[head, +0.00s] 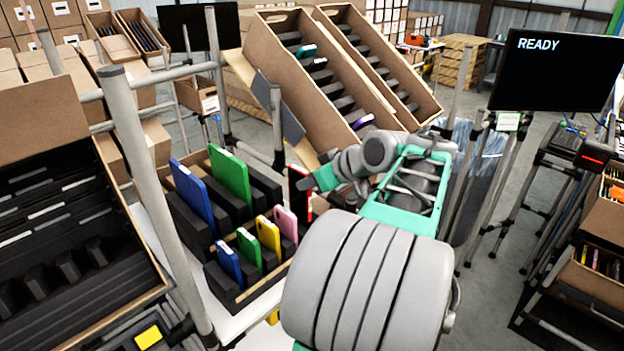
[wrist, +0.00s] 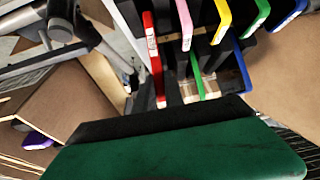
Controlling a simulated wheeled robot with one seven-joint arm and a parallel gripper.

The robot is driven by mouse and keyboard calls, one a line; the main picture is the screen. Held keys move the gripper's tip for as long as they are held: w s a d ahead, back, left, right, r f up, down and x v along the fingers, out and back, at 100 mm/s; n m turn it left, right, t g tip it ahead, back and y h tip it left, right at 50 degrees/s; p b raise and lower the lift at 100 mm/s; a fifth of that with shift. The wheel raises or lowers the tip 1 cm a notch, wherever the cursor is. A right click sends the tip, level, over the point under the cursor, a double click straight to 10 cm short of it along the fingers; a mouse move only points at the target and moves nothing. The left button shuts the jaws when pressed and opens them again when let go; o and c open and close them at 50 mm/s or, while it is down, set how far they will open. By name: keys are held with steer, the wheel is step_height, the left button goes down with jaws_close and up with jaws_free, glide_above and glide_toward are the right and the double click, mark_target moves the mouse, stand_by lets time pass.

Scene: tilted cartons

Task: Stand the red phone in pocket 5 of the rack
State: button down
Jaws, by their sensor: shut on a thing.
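The red phone (head: 299,188) is upright at my gripper (head: 308,184), which is shut on it. In the wrist view the red phone (wrist: 153,60) shows edge-on, beside the pink phone (wrist: 184,25). The black rack (head: 243,297) stands on the white table; its front row holds small blue, green, yellow and pink (head: 286,224) phones from left to right. The red phone is at the row's right end, past the pink one. I cannot tell whether its lower end is inside a pocket. My gripper's dark green body hides the fingertips in the wrist view.
Taller blue (head: 193,195) and green (head: 229,176) devices stand in the row behind. A grey post (head: 158,200) rises left of the rack. Large tilted cartons (head: 290,85) with black dividers stand behind. A READY screen (head: 553,70) is at the right.

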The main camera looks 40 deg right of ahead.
mark_target(311, 212)
steer(key=shift+d+f+b, duration=0.1)
steer(key=shift+f+b, duration=3.15)
steer(key=shift+f, duration=0.95)
steer(key=shift+f+b, duration=0.3)
steer(key=shift+f, duration=0.05)
steer(key=c, duration=1.3)
jaws_free()
steer(key=shift+c, duration=0.2)
steer(key=v, duration=0.7)
steer(key=shift+s+r+p, duration=0.2)
steer(key=shift+s+p, duration=0.15)
steer(key=shift+p, duration=0.1)
steer(key=shift+r, duration=0.1)
